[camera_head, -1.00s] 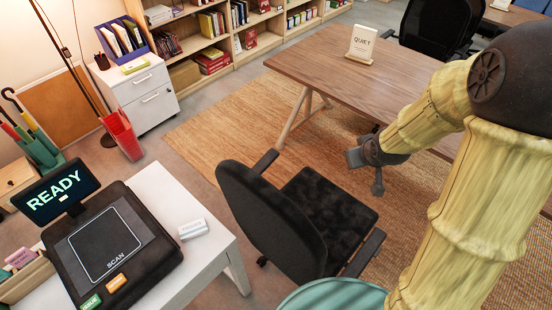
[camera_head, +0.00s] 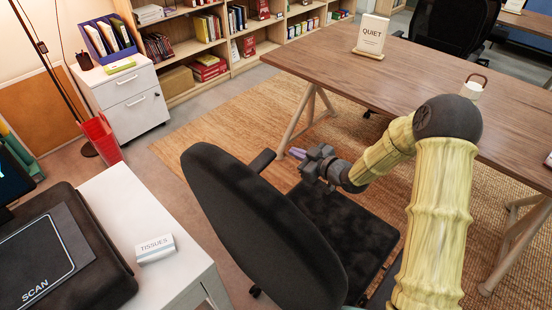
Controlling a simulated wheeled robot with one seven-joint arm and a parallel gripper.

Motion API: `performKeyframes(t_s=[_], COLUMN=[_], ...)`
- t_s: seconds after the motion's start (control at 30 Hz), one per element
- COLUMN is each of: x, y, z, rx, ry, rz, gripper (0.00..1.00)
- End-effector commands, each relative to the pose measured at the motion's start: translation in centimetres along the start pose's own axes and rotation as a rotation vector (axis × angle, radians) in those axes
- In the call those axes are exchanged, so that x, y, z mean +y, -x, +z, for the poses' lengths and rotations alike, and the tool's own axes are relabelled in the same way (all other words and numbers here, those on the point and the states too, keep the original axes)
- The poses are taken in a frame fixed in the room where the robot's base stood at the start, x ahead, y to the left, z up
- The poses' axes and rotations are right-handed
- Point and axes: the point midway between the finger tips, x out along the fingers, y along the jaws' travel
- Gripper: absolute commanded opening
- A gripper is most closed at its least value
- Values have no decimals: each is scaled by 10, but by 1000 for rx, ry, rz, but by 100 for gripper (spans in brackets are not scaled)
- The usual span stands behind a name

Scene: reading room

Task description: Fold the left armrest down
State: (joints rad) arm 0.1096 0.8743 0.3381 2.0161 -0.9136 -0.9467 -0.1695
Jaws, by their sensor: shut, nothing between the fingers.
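The black office chair (camera_head: 250,235) stands in the middle, with its back toward me and its seat (camera_head: 350,225) toward the table. The left armrest (camera_head: 262,160) is a short black pad jutting out from the far side of the backrest. The other armrest (camera_head: 385,285) is on the near side, partly hidden by my arm. My gripper (camera_head: 297,153) is shut and empty. It is over the far part of the seat, a little right of the left armrest, fingertips pointing left toward it, with a visible gap.
A wooden table (camera_head: 420,75) with a QUIET sign (camera_head: 371,35) and a mug (camera_head: 472,88) stands beyond the chair. A white desk (camera_head: 130,200) with a tissues pack (camera_head: 155,248) and a scanner (camera_head: 45,260) is at the left. Open rug (camera_head: 220,125) lies beyond the left armrest.

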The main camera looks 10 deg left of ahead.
Motion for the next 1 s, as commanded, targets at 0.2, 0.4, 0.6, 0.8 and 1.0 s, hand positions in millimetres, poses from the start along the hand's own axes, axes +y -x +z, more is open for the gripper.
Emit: performKeyframes(t_s=[0.2, 0.4, 0.6, 0.8, 1.0], x=[-7, -10, -8, -6, -7], y=[-6, -9, -23, -55, -90], z=[-2, -3, -2, -1, -2], rx=[18, 18, 16, 15, 15], ry=[5, 6, 5, 3, 4], rz=[-15, -21, -17, -13, -12], gripper=[0, 0, 0, 0, 0])
